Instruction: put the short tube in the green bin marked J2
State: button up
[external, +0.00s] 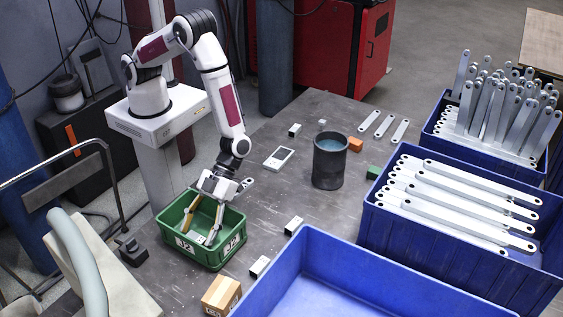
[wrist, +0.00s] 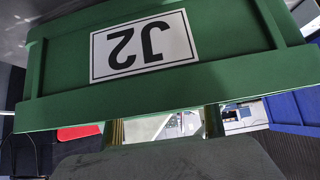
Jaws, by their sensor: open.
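The green bin (external: 200,258) marked J2 stands on the dark table in front of my arm. Its wall and J2 label (wrist: 143,46) fill the top of the wrist view, with the label upside down. My gripper (external: 198,235) is open, its fingers pointing down into the bin. A small pale patch shows low in the bin near the fingertips; I cannot tell whether it is the short tube. Small pale blocks with dark ends lie outside the bin, one (external: 294,225) to its right and one (external: 260,266) in front; whether either is a tube is unclear.
A cardboard box (external: 221,296) and a large blue bin (external: 300,262) stand in front. A dark cylinder (external: 329,168) stands mid-table. Blue crates at the right hold long metal bars (external: 475,185). Table space right of the green bin is partly clear.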

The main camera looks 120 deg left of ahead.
jog(key=v, duration=1.1)
jog(key=shift+a+r, duration=0.25)
jog(key=shift+a, duration=0.05)
jog(key=shift+w, duration=0.1)
